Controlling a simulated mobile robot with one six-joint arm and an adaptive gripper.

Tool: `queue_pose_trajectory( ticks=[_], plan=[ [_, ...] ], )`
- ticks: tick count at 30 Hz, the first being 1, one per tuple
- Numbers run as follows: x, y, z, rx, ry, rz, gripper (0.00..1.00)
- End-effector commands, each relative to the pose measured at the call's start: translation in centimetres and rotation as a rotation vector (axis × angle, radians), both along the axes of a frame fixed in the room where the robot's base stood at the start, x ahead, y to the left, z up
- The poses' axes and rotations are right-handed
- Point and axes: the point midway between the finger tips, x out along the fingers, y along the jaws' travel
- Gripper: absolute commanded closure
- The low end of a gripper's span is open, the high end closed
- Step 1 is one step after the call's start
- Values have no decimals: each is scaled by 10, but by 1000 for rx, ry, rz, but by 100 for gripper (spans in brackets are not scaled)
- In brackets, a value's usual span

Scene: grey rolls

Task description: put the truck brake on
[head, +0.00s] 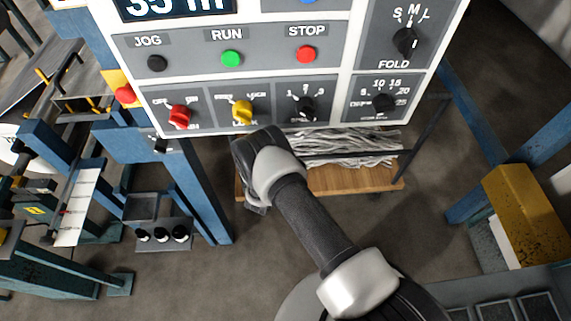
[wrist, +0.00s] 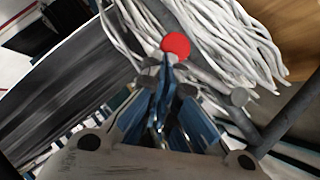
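The truck (head: 350,182) is a low wooden platform under the control panel, loaded with grey-white strands. Its wooden deck (wrist: 291,40) also shows at the top right of the wrist view. A round red part (wrist: 175,46), which may be the brake's knob or pedal, shows just beyond my gripper (wrist: 168,84). In the wrist view my fingers reach up towards it, but I cannot tell whether they touch it. How far apart the fingers are is unclear. In the head view my arm reaches down over the truck's left end, and its wrist hides the fingers and the red part.
The control panel (head: 270,65), with buttons and knobs, hangs close above my wrist. Blue machine frames stand left and right. A yellow block (head: 525,215) is at the right. Grey strands (wrist: 225,40) lie close beyond the fingers. Bare floor lies in front of the truck.

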Motion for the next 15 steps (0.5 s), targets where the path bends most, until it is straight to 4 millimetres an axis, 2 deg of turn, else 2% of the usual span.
queue_pose_trajectory(
  ticks=[10, 15],
  plan=[
    [0, 0, 1, 0, -2, 0, 100],
    [-14, 8, 9, 0, 1, 2, 100]
  ],
)
